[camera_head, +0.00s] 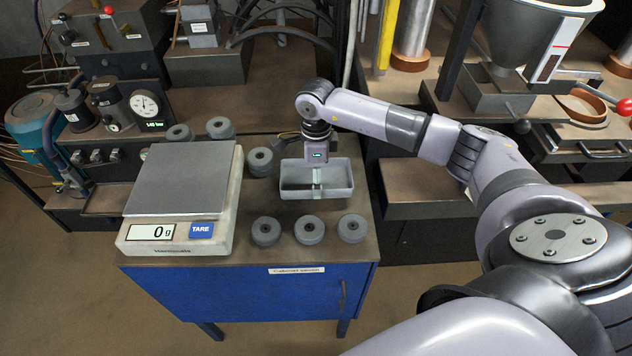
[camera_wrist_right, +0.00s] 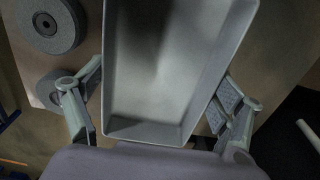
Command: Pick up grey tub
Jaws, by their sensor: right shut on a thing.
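The grey tub (camera_head: 287,186) is an open rectangular container above the right part of the blue cabinet's top, behind a row of flap discs. My right gripper (camera_head: 316,165) reaches down over it from behind and is shut on it. In the right wrist view the tub (camera_wrist_right: 165,70) fills the middle, its inside empty, with one finger of the gripper (camera_wrist_right: 160,100) on each side. I cannot tell whether the tub rests on the top or is slightly raised. My left gripper is not in view.
Several grey flap discs (camera_head: 309,230) stand in front of the tub and behind it to the left. A scale (camera_head: 182,180) reading 0 g stands left on the cabinet (camera_head: 260,290). A bench with a gauge (camera_head: 145,105) is behind left; a hopper (camera_head: 530,35) is behind right.

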